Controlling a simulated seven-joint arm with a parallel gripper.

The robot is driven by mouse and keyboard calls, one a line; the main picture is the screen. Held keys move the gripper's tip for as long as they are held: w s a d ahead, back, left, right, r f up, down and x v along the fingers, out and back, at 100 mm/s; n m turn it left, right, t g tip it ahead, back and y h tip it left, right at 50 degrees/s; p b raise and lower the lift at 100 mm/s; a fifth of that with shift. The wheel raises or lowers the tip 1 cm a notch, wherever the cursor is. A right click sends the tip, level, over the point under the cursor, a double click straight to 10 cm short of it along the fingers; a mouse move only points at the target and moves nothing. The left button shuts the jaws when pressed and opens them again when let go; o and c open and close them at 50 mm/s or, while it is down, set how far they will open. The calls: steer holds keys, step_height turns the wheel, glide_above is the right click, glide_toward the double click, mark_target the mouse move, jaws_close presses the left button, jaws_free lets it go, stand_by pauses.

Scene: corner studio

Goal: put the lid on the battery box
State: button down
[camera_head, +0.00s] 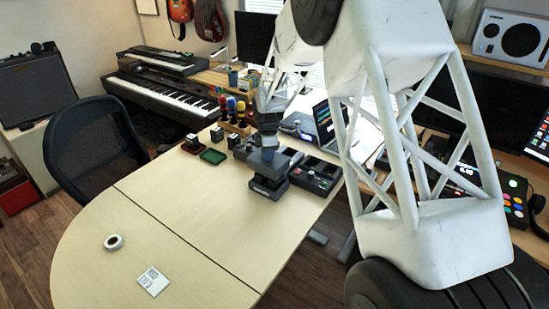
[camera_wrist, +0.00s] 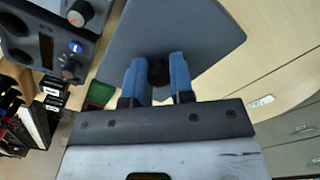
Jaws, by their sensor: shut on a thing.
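My gripper (camera_head: 266,143) has blue fingers and points down over the table. In the wrist view, my gripper (camera_wrist: 158,78) is shut on the dark round knob (camera_wrist: 158,70) of a flat grey lid (camera_wrist: 205,35). In the head view the lid (camera_head: 283,157) is just above a dark grey battery box (camera_head: 267,188), covering most of its top. I cannot tell whether lid and box touch or how well their edges line up. In the wrist view the lid hides the box.
Dark panels with knobs (camera_head: 318,178) stand close right of the box. A green tray (camera_head: 212,156), a red tray (camera_head: 191,147) and a rack of coloured-handled tools (camera_head: 236,116) are behind left. A tape roll (camera_head: 114,242) and white card (camera_head: 152,281) lie front left; the table between is clear.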

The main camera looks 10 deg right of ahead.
steer(key=shift+f, duration=0.1)
stand_by(0.4)
steer(key=shift+f, duration=2.75)
steer(key=shift+f, duration=0.65)
steer(key=c, duration=1.3)
jaws_free()
steer(key=shift+o, duration=0.2)
steer(key=shift+r, duration=0.1)
steer(key=shift+r, duration=5.4)
